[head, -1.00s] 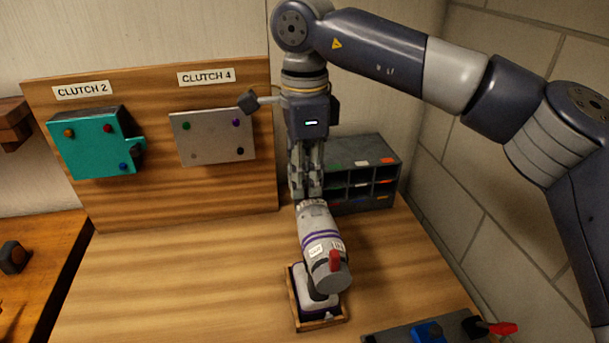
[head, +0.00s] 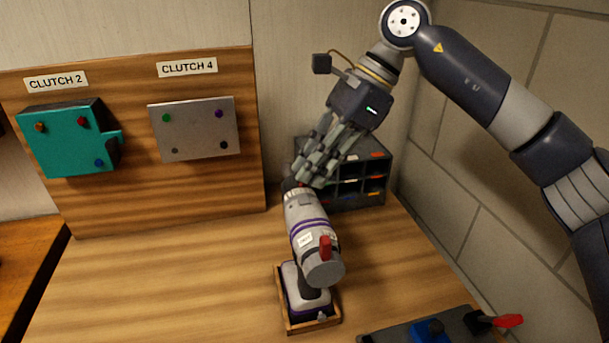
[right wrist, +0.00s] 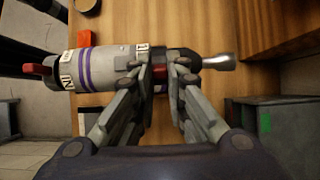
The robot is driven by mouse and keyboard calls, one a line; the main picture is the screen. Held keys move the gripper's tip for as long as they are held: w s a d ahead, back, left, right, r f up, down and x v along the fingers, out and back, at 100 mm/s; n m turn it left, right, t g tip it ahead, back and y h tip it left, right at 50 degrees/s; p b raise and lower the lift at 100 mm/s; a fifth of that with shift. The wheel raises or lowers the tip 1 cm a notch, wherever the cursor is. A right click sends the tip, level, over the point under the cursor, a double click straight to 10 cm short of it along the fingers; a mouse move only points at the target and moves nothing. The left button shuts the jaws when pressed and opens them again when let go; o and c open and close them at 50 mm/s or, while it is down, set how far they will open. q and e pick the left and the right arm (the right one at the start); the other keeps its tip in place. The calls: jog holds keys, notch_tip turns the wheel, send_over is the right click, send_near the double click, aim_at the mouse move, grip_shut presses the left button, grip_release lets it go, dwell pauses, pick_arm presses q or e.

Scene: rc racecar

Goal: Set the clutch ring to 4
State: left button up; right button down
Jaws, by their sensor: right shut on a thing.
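A grey drill with purple bands (head: 308,230) stands in a wooden tray (head: 283,319), its chuck pointing toward the back wall. In the right wrist view, the drill body (right wrist: 104,69) lies across the picture, with its silver chuck tip (right wrist: 219,62) to the right. My right gripper (head: 303,180) is tilted, its wrist up to the right. In the wrist view its fingers (right wrist: 160,70) are shut on the dark clutch ring (right wrist: 160,56), beside a white numbered band (right wrist: 143,53). The ring's setting cannot be read. My left gripper is not in view.
A wooden board carries a teal plate (head: 68,138) labelled CLUTCH 2 and a grey plate (head: 194,130) labelled CLUTCH 4. A dark compartment rack (head: 369,173) stands behind the drill. A dark panel with a red lever (head: 508,320) is front right. The table left of the drill is clear.

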jog(key=shift+w+d+f+g+y+b, duration=0.15)
jog(key=shift+d+f+y+b, duration=0.3)
jog(key=shift+y+b, duration=0.5)
jog(key=shift+d+f+g+y+b, duration=0.25)
jog(key=shift+d+y+b, duration=0.25)
jog(key=shift+y+b, duration=0.4)
jog(key=c, duration=1.6)
grip_release()
jog(key=v, duration=1.2)
jog(key=shift+d, duration=0.15)
